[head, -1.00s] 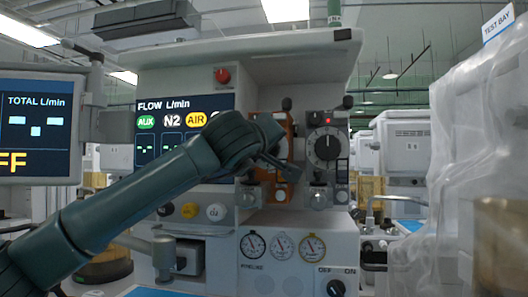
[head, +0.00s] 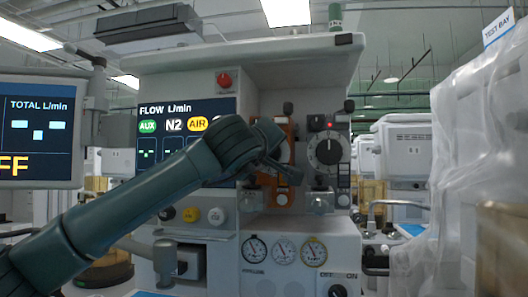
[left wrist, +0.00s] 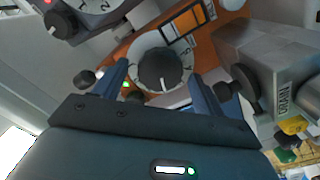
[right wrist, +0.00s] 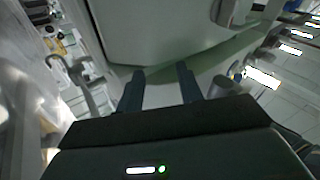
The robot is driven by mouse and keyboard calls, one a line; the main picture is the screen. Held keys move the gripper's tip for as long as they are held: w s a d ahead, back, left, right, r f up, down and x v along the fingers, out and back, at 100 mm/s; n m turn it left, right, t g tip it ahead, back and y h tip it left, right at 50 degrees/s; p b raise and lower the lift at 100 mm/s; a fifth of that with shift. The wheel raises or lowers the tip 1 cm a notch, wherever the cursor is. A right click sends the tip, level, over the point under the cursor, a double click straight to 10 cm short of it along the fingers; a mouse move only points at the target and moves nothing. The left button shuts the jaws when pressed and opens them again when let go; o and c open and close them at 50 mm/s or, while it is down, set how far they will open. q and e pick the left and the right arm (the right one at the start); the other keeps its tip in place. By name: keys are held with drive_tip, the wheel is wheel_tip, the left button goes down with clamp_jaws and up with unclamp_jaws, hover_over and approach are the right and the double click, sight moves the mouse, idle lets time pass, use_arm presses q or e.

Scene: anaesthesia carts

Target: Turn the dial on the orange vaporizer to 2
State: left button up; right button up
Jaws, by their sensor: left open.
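The orange vaporizer (head: 286,140) is on the front of the anaesthesia machine, mostly hidden behind my left arm in the head view. In the left wrist view its orange body (left wrist: 208,22) carries a black dial knob (left wrist: 163,70) on a white numbered ring. My left gripper (left wrist: 160,78) is open, with one finger on each side of the dial; I cannot tell if they touch it. In the head view the left gripper (head: 290,172) is at the vaporizer. My right gripper (right wrist: 158,75) is open and empty, away from the dial.
A grey vaporizer with a black dial (head: 325,151) stands right beside the orange one. A grey block marked DRAIN (left wrist: 262,65) is close to the left gripper's right side. Gauges (head: 285,251) are below. A plastic-covered unit (head: 455,170) stands at the right.

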use_arm(q)
drive_tip(key=shift+s, duration=0.15)
drive_tip(key=v, duration=1.3)
drive_tip(key=shift+b, duration=0.3)
drive_tip(key=shift+a+r, duration=0.1)
